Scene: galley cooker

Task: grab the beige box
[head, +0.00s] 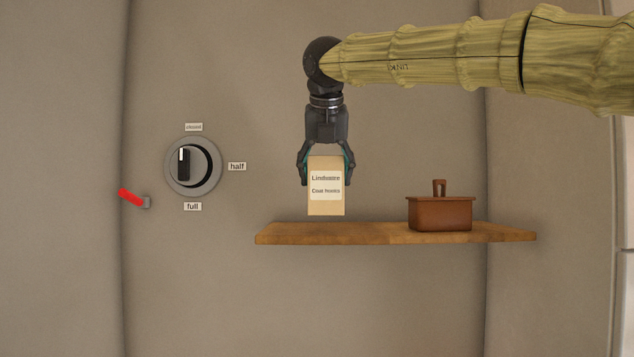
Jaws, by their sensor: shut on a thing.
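The beige box (326,207) is upright in the head view, with a pale label reading "Coat hooks" on its front. My gripper (326,164) points down from above and is shut on the upper part of the box, one finger on each side. The bottom of the box appears slightly above the front edge of the wooden shelf (330,234). I cannot tell for certain whether it touches the shelf top.
A brown lidded pot (440,214) stands on the shelf's right part. A round knob (193,165) with labels "closed", "half" and "full" is on the wall at left. The shelf's left end is clear.

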